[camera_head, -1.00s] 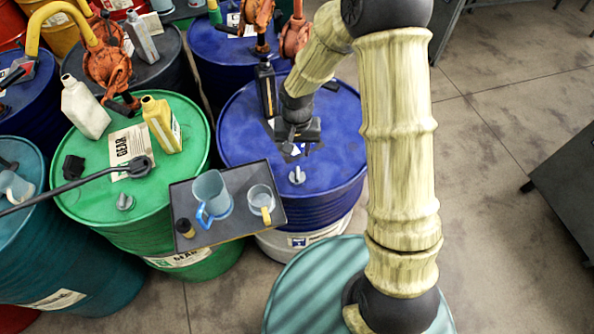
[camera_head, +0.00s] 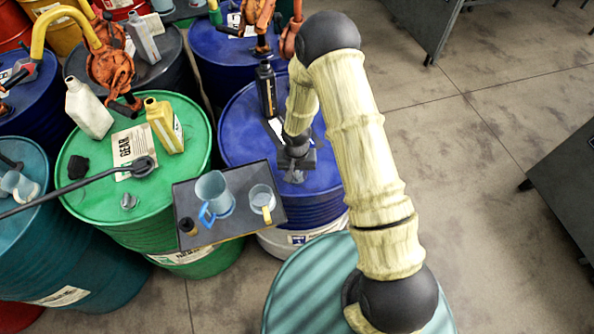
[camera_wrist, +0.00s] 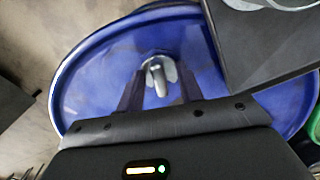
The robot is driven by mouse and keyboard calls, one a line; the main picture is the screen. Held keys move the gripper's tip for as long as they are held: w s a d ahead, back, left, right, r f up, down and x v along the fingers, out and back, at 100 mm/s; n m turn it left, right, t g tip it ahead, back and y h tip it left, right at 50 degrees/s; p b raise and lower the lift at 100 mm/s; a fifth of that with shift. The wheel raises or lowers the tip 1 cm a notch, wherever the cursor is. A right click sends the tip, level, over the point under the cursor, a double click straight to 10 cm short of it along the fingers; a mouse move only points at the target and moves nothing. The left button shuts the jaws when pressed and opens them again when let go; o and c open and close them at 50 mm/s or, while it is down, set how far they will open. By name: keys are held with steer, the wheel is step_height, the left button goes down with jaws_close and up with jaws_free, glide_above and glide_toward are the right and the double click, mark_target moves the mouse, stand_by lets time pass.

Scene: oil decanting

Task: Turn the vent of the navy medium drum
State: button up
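The navy drum (camera_head: 240,140) stands in the middle of the head view, with my gripper (camera_head: 294,168) low over the front of its lid. Its grey, winged vent (camera_wrist: 158,76) shows near the middle of the wrist view. In the head view the vent is mostly hidden at my gripper. In the wrist view my gripper (camera_wrist: 160,72) is open, with one dark finger on each side of the vent. I cannot tell whether the fingers touch it.
A dark tray (camera_head: 262,222) with a blue-handled jug (camera_head: 214,192) and a small cup (camera_head: 262,199) lies close to the vent. A black bottle (camera_head: 266,90) stands on the navy drum. A green drum (camera_head: 90,190) is to the left.

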steer(key=shift+d, duration=0.1)
jaws_close()
steer(key=shift+w, duration=0.1)
